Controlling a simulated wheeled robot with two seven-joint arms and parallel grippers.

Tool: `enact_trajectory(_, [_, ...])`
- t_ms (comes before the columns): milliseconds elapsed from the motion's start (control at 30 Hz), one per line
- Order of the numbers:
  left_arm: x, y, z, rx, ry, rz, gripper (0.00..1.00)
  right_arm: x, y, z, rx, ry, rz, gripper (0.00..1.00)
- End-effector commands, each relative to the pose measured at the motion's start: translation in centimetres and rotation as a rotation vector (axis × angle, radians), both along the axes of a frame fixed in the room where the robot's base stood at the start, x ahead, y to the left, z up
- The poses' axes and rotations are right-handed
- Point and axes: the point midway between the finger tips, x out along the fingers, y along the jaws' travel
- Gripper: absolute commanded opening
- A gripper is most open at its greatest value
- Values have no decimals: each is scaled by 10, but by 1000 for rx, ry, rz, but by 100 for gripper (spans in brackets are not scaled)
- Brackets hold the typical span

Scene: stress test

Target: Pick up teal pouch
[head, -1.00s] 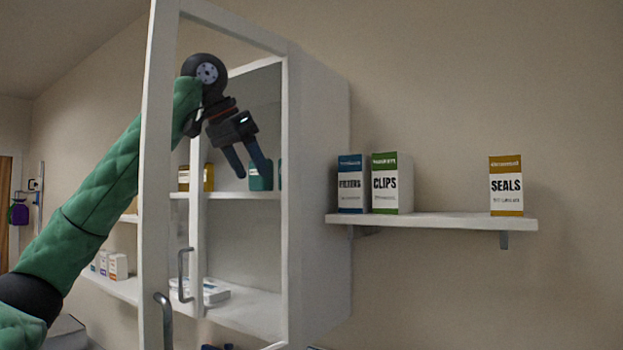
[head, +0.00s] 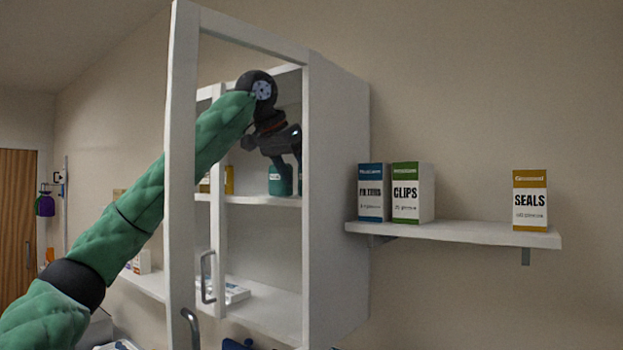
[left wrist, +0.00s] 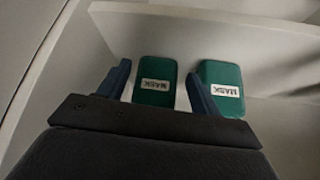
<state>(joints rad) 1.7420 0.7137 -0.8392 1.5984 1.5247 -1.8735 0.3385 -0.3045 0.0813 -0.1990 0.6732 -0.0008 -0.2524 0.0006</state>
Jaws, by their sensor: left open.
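Two teal pouches with white "MASK" labels stand side by side on the cabinet's upper shelf (head: 250,199). In the left wrist view one teal pouch (left wrist: 154,90) lies between the fingers, and the other teal pouch (left wrist: 222,90) is just right of the right finger. In the head view teal (head: 280,183) shows below my left gripper (head: 290,166), partly hidden by it; I cannot tell which pouch this is. The left gripper is open and empty, inside the cabinet, with its fingers (left wrist: 158,70) either side of the first pouch. Contact cannot be told. My right gripper is not in view.
White framed doors (head: 181,180) with handles stand at the cabinet's left, close to my left arm. A yellow box (head: 229,180) is farther left on the upper shelf. The right wall shelf (head: 460,231) holds FILTERS, CLIPS and SEALS boxes. The lower cabinet shelf has white packs (head: 235,293).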

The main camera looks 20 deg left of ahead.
Motion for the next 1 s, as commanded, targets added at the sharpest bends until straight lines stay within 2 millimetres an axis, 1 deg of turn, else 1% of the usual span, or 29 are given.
enact_trajectory(33, [5, -3, 5, 1, 1, 0, 64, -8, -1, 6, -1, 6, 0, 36])
enact_trajectory(133, [17, -10, 6, 1, 2, 1, 64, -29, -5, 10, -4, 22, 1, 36])
enact_trajectory(200, [26, -15, 6, 0, 1, 2, 64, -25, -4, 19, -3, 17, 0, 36])
enact_trajectory(300, [37, -22, 5, 0, 1, 1, 64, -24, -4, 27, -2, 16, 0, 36])
enact_trajectory(500, [40, -24, -7, 0, 0, 1, 64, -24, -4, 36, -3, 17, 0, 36])
enact_trajectory(800, [41, -24, -10, 0, 0, 1, 64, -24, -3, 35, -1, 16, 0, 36])
enact_trajectory(833, [41, -24, -10, 0, 0, 1, 60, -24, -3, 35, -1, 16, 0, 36])
enact_trajectory(900, [41, -24, -10, 0, 0, 1, 47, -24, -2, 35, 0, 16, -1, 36])
enact_trajectory(1000, [41, -24, -10, 0, 0, 1, 30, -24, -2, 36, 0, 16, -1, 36])
